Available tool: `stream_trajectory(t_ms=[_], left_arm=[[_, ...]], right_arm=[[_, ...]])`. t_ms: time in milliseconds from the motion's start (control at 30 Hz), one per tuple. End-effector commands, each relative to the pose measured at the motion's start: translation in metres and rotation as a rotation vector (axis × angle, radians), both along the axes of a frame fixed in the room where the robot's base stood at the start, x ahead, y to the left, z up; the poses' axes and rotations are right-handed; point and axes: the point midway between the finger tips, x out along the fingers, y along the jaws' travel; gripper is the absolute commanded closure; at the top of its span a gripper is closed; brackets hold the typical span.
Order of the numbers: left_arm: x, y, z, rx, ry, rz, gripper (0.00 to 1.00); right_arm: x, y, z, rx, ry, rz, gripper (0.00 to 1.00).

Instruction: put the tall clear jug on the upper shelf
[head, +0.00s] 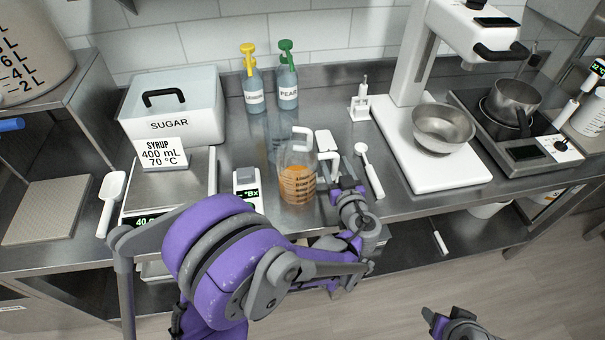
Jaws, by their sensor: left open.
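A clear jug (298,185) with orange liquid and dark markings stands upright on the steel counter, near its front edge. It is the jug that best fits the task's name. My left gripper (343,184) is open just right of the jug, close to its side. I cannot tell whether the fingers touch it or its handle. My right gripper (440,322) shows only in part at the bottom right, over the floor, far from the jug. I cannot tell which surface is the upper shelf; a grey raised shelf (82,88) stands at the left.
A refractometer-like meter (247,187) stands left of the jug, a white spoon (370,172) right of it. A sugar bin (172,105), two pump bottles (254,92), a scale (205,165), a mixer stand (455,170) and a hotplate pot (512,98) surround the area. A big marked container (35,45) occupies the raised shelf.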

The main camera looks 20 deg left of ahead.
Motion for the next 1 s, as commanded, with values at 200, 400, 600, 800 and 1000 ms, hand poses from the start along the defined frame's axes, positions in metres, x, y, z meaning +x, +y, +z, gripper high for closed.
stream_trajectory(t_ms=[200, 400, 600, 800, 1000], left_arm=[[0.027, 0.018, -0.003, 0.000, -0.001, 0.002, 0.41], [0.029, 0.019, -0.005, 0.000, 0.000, 0.000, 0.41], [0.028, 0.018, -0.005, 0.000, 0.000, 0.000, 0.72], [0.028, 0.018, -0.004, 0.000, 0.000, 0.000, 1.00], [0.028, 0.018, -0.004, 0.000, 0.000, 0.000, 1.00]], right_arm=[[0.003, 0.000, 0.008, 0.000, -0.006, 0.000, 0.41], [0.003, 0.000, 0.007, 0.000, -0.005, 0.000, 0.41], [0.003, 0.000, 0.007, 0.000, -0.005, 0.000, 0.41], [0.003, 0.000, 0.007, 0.000, -0.005, 0.000, 0.41], [0.003, 0.000, 0.007, 0.000, -0.005, 0.000, 0.41]])
